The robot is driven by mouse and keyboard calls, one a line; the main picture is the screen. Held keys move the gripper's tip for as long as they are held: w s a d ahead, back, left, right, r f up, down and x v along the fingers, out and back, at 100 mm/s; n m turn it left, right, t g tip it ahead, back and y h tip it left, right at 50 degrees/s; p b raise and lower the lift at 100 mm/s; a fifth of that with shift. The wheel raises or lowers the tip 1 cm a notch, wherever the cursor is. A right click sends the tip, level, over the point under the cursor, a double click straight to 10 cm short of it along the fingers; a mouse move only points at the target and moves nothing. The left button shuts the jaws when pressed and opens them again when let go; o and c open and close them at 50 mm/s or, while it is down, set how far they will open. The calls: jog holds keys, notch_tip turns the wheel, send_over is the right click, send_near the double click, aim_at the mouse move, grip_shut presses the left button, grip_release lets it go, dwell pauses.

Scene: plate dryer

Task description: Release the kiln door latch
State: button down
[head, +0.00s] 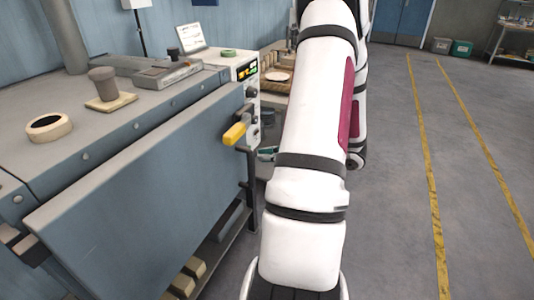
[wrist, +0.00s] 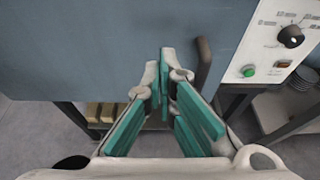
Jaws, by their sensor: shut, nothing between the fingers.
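The kiln door is the broad blue-grey panel (head: 140,190) at the left of the head view; its face also fills the upper wrist view (wrist: 100,50). A latch with a yellow grip (head: 235,133) sticks out at its right end, beside the control panel. In the wrist view a dark curved bar (wrist: 203,62) stands at the door's right edge; I cannot tell whether it is part of the latch. My gripper (wrist: 170,75) has teal finger pads, shut and empty, left of this bar. Whether it touches the door is unclear.
The control panel (wrist: 275,45) has a black knob, a green button and a lit switch. A cup (head: 102,82) and a ring (head: 48,126) stand on the kiln top. Pale blocks (head: 188,275) lie below. Open floor (head: 400,180) lies to the right.

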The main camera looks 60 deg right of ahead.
aim_at(236, 127)
jog(key=w+r+p, duration=0.1)
jog(key=w, duration=0.5)
jog(key=shift+w+a+r, duration=0.25)
jog(key=shift+w+r, duration=0.05)
jog(key=shift+w, duration=0.1)
jog(key=shift+r+p, duration=0.1)
jog(key=shift+p, duration=0.2)
